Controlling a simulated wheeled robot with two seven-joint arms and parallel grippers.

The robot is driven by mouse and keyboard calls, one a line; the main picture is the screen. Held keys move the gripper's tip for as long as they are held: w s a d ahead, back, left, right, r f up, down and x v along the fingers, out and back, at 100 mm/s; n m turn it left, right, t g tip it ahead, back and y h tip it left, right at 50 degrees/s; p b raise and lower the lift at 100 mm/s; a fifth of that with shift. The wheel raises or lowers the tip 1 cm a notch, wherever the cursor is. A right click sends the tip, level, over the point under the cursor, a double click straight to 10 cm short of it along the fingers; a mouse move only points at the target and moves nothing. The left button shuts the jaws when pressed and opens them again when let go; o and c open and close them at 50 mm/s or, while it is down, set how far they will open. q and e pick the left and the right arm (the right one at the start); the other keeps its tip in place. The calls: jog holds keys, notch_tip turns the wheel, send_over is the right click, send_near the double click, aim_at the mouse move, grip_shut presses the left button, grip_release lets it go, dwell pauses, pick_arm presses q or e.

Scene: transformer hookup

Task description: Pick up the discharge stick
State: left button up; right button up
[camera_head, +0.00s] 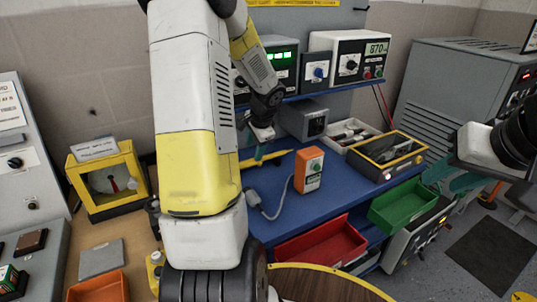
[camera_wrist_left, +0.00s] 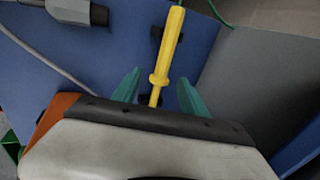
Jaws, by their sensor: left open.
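The discharge stick (camera_wrist_left: 170,45) is a yellow rod with a collar, lying on the blue bench top. In the head view its yellow length (camera_head: 278,155) shows beside my left gripper (camera_head: 259,153). In the left wrist view the teal fingers of my left gripper (camera_wrist_left: 157,92) are open, one on each side of the stick, with gaps on both sides. The stick's near end is hidden behind the gripper body. My right gripper (camera_head: 452,178) is at the right, away from the stick, its teal fingers apart and empty.
Red (camera_head: 322,246) and green (camera_head: 403,205) bins sit at the front. Instruments stand on the shelf behind.

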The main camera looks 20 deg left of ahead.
aim_at(248, 161)
pick_arm(q)
jog(key=x, duration=0.5)
jog(key=a+x, duration=0.1)
jog(key=x, duration=0.2)
jog(key=shift+a, duration=0.1)
grip_shut()
